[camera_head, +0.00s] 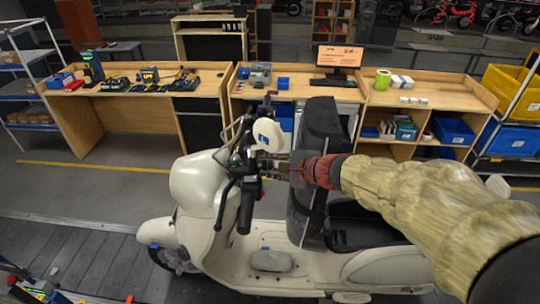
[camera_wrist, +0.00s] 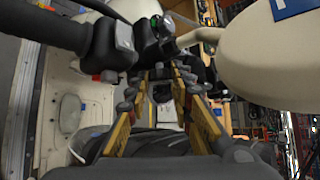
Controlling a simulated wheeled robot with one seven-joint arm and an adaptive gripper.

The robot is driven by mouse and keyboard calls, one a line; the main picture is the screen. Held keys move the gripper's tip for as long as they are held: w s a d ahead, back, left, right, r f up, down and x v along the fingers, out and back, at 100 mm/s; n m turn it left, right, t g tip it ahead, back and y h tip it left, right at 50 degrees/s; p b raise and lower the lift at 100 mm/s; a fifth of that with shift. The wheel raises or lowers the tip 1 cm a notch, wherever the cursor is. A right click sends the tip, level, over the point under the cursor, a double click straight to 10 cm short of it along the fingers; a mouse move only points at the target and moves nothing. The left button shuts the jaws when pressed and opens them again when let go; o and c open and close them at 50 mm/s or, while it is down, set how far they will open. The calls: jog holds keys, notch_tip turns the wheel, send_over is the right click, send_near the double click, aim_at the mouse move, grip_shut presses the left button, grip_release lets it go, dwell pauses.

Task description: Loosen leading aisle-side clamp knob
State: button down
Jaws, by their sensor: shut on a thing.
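A cream scooter (camera_head: 195,190) stands on the slat conveyor (camera_head: 80,260), its black handlebar (camera_head: 247,200) turned toward me. My gripper (camera_head: 272,168) is at the handlebar, just below a round cream mirror (camera_head: 268,134). In the wrist view my gripper (camera_wrist: 160,92) shows two yellow-edged fingers, closed on a small dark part between their tips. The handlebar grip (camera_wrist: 45,25) and its switch housing (camera_wrist: 118,40) are just beyond, at upper left. The fingers hide most of the held part, so I cannot tell what it is. I cannot make out a clamp knob.
A tall dark padded piece (camera_head: 320,120) rises behind my wrist, by the black seat (camera_head: 365,225). The mirror (camera_wrist: 275,55) is close on the right in the wrist view. Wooden workbenches (camera_head: 140,90) with tools and bins stand behind, across a clear grey aisle (camera_head: 90,185).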

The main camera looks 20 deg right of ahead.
jog(key=g, duration=0.1)
jog(key=m+g, duration=0.1)
jog(key=g, duration=0.1)
jog(key=shift+w+d+r+m+g+y+p, duration=0.15)
jog(key=shift+w+m+g+y+p, duration=0.1)
jog(key=shift+m+g+y+p, duration=0.15)
jog(key=shift+g, duration=0.3)
jog(key=c, duration=1.6)
grip_release()
jog(key=shift+o, duration=0.2)
jog(key=v, duration=0.8)
